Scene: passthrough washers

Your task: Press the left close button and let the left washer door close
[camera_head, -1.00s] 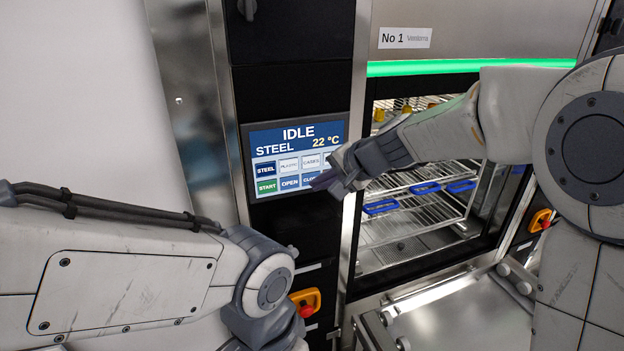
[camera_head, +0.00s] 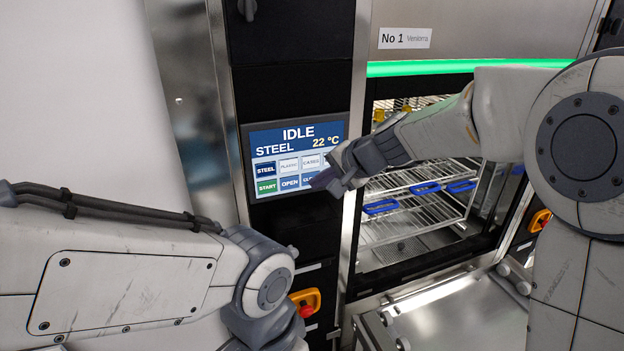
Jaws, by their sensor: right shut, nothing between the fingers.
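The control screen (camera_head: 277,139) on the black panel reads IDLE, STEEL and 22 °C. Its lower row has a green START button (camera_head: 266,187), an OPEN button (camera_head: 289,182) and a partly covered CLOSE button (camera_head: 308,177). My right gripper (camera_head: 322,184) is shut and empty, its tip over or just in front of the CLOSE button; I cannot tell if it touches. The left washer, labelled No 1 (camera_head: 404,38), stands open at the front, with racks (camera_head: 415,210) visible inside. My left arm enters at lower left, but its gripper is out of view.
A green light strip (camera_head: 460,67) glows above the washer opening. Blue-handled baskets stand on the racks. A metal table (camera_head: 450,318) lies in front of the opening.

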